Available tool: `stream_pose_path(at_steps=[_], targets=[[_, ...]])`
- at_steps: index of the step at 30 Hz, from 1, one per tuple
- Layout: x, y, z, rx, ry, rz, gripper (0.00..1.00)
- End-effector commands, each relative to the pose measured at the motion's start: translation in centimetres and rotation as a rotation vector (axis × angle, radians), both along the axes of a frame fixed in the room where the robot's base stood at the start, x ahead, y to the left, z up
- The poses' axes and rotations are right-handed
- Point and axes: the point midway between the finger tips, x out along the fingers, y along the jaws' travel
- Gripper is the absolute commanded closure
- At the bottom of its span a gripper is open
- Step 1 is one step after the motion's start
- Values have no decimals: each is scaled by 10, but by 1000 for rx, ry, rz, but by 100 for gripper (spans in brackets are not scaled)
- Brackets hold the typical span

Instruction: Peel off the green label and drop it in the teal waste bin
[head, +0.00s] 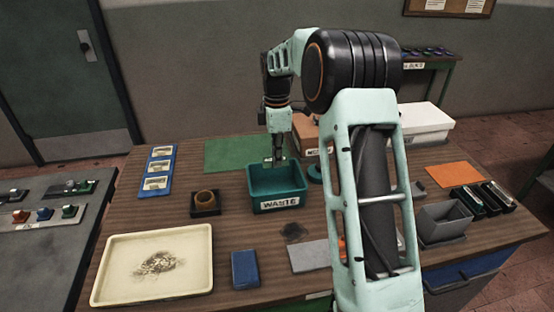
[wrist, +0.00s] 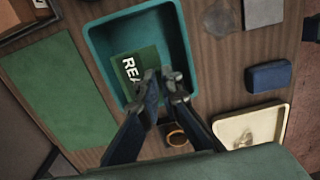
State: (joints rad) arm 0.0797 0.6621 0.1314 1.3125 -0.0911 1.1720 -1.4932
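The teal waste bin (head: 278,203) stands mid-table with a white WASTE sign on its front. My gripper (head: 275,160) hangs just above it, fingers pointing down. In the wrist view the bin (wrist: 98,50) lies beneath my gripper (wrist: 164,78), whose fingertips show a small gap between them. The green label (wrist: 138,68), with white letters beginning "REA", shows inside the bin's outline, partly hidden by a fingertip. It seems to lie in the bin, apart from the fingers. I cannot make out the label in the head view, where the bin's front wall hides part of the inside.
A green mat (head: 240,153) lies behind the bin. A dark block with a tan ring (head: 205,200) stands left of it. A cream tray (head: 190,285) and a blue block (head: 245,268) are nearer the front.

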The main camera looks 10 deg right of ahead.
Motion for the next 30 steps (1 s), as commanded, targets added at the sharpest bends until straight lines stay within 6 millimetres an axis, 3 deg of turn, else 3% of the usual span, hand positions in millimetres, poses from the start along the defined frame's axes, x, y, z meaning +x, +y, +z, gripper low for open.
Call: stream_pose_path(at_steps=[11, 30], targets=[[2, 0, -18, 2, 0, 20, 100], [1, 0, -88, 3, -1, 18, 100]])
